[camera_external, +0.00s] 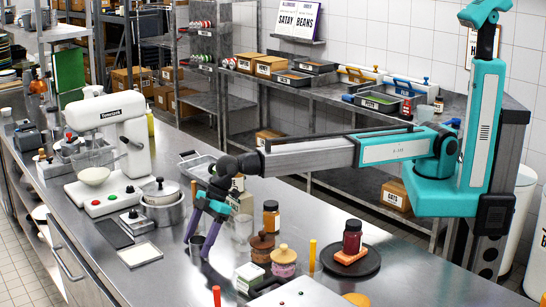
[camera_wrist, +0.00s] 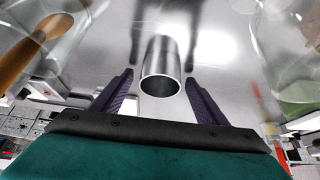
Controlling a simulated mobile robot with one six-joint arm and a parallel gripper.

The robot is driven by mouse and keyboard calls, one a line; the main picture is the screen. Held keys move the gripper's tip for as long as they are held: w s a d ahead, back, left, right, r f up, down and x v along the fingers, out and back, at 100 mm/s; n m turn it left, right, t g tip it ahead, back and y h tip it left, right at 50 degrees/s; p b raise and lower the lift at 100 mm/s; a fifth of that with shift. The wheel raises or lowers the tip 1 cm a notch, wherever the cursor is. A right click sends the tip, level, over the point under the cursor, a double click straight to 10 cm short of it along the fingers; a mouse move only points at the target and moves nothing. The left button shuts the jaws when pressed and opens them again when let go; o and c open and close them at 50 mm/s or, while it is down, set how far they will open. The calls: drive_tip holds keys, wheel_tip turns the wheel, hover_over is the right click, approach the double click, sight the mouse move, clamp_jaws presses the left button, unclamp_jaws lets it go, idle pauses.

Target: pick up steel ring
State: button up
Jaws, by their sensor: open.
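The steel ring (camera_wrist: 161,68) is a short, shiny metal tube, open at the end facing the camera. In the wrist view it stands on the steel counter, ahead of and between the two purple fingers. My gripper (camera_wrist: 160,88) is open and empty, with a gap on each side of the ring. In the external view my gripper (camera_external: 197,248) points down at the counter, its teal and purple fingers spread. The ring (camera_external: 196,241) is small there and partly hidden by the fingers.
A white stand mixer (camera_external: 122,140) and a steel pot (camera_external: 162,212) stand left of my gripper. Lidded jars (camera_external: 284,262), an amber bottle (camera_external: 271,217) and a dark round plate (camera_external: 366,266) with a red jar are to the right. A white board (camera_external: 298,294) lies in front.

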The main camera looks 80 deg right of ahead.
drive_tip(key=c, duration=1.1)
drive_tip(key=shift+c, duration=0.2)
drive_tip(key=shift+r, duration=0.15)
wheel_tip(320, 180, up, 10)
drive_tip(key=b, duration=0.3)
